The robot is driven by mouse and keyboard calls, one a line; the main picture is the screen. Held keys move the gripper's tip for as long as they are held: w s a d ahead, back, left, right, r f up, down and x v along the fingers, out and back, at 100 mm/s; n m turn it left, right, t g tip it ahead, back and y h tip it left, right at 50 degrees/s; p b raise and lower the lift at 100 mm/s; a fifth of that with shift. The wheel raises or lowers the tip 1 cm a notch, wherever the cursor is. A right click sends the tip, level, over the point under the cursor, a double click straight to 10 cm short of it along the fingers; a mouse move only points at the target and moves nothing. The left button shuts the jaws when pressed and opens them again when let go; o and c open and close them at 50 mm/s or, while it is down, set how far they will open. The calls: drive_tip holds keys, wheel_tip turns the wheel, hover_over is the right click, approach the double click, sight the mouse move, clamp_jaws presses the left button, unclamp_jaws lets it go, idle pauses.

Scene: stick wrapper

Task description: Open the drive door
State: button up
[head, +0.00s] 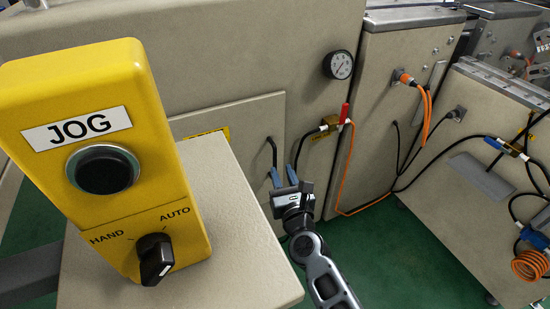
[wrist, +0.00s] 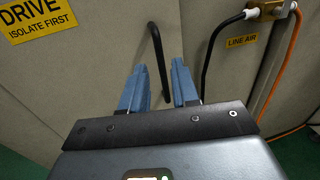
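The drive door (head: 252,118) is a beige panel on the machine front; it looks closed and flush, its left part hidden behind the yellow control box. Its black bar handle (head: 272,152) stands near its right edge. In the wrist view the handle (wrist: 157,55) runs down between the two blue fingers. A yellow "DRIVE ISOLATE FIRST" sign (wrist: 38,17) is on the door. My gripper (head: 283,174) is open at the handle's lower end, a finger on each side in the wrist view (wrist: 159,70). I cannot tell whether either finger touches it.
A yellow JOG box (head: 150,200) on a beige stand (head: 240,230) fills the near left. Right of the door are a brass air valve with a red handle (head: 344,113), black and orange hoses (head: 347,170) and a gauge (head: 338,65). Green floor (head: 385,240) is open at the lower right.

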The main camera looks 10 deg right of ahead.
sight(275, 156)
drive_tip(key=w+b, duration=0.1)
drive_tip(key=w, duration=0.4)
drive_tip(key=w+a+b, duration=0.1)
drive_tip(key=w, duration=0.2)
drive_tip(key=shift+b, duration=0.3)
clamp_jaws()
